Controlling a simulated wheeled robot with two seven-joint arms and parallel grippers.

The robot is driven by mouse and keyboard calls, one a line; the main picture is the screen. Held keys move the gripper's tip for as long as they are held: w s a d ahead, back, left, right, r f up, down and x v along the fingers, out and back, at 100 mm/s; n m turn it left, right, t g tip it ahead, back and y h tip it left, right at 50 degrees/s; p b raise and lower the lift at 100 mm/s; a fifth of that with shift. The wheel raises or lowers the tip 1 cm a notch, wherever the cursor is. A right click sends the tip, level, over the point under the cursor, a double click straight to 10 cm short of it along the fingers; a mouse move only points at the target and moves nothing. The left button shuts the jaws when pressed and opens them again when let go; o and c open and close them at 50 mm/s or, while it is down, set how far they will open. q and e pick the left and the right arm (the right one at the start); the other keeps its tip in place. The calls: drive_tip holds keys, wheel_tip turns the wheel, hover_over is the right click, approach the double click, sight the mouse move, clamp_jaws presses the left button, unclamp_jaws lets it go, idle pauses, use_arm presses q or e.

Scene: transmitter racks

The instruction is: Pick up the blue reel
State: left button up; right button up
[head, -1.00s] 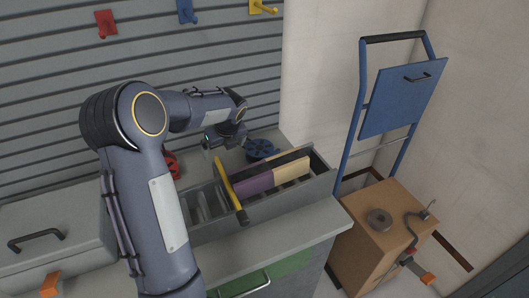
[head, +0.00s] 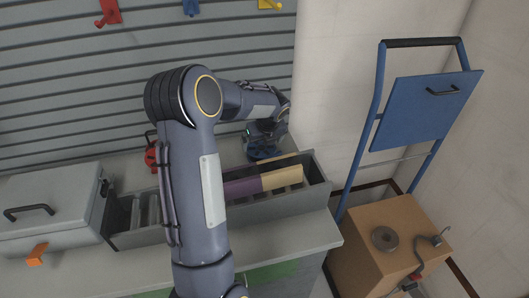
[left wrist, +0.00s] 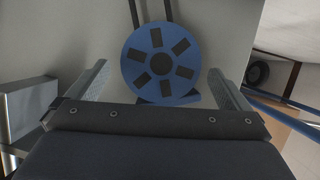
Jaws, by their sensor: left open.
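The blue reel (head: 262,153) stands on the workbench behind the grey divided bin, partly hidden by my left gripper. In the left wrist view the blue reel (left wrist: 143,82) shows its round face with dark slots and a dark hub, in front of a pale surface. My left gripper (head: 266,131) is open and empty, just above the reel in the head view. In the left wrist view its two fingers (left wrist: 157,70) lie to the left and right of the reel, apart from it. My right gripper is not in view.
The grey bin (head: 290,197) holds purple and cream files. A red object (head: 151,158) stands left of it, partly behind my arm. A grey case (head: 45,205) is at the left. A blue hand truck (head: 425,110) and a cardboard box (head: 385,245) stand at the right.

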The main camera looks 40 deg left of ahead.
sight(263, 149)
use_arm(q)
drive_tip(key=f, duration=0.4)
drive_tip(key=shift+w+a+p, duration=0.15)
drive_tip(key=shift+w+p, duration=0.05)
drive_tip(key=shift+p, duration=0.1)
drive_tip(key=shift+w+a+f, duration=0.1)
drive_tip(key=shift+a+f, duration=0.15)
drive_tip(key=shift+f, duration=0.25)
drive_tip(key=shift+r, duration=0.1)
drive_tip(key=c, duration=1.2)
drive_tip(key=shift+o, duration=0.2)
wheel_tip(263, 149, up, 10)
